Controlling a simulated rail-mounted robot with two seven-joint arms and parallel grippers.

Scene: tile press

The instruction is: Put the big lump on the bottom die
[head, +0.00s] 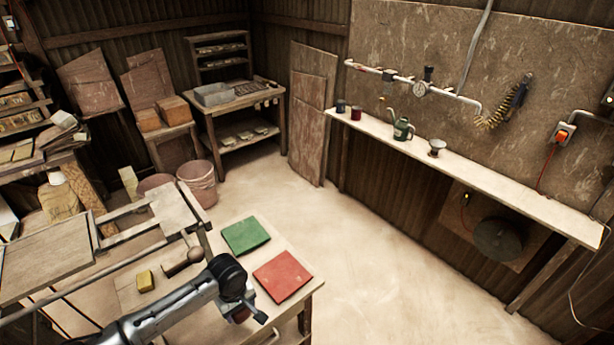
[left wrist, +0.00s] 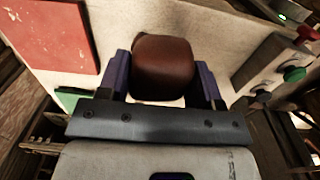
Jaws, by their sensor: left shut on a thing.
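My left gripper (head: 245,303) is over the front part of the worktable, beside the red square. In the left wrist view my left gripper (left wrist: 162,80) is shut on a reddish-brown rounded lump (left wrist: 163,66), held between its two blue fingers. In the head view only a small dark red bit of the lump (head: 240,314) shows beneath the gripper. Its height over the table is hard to tell. I cannot make out the bottom die in either view. My right gripper is not in view.
A green square (head: 245,235) and a red square (head: 282,276) lie on the worktable (head: 215,262). A wooden-handled tool (head: 184,262) and a yellow block (head: 145,281) lie to their left. A box with buttons (left wrist: 275,68) is right of the lump in the wrist view.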

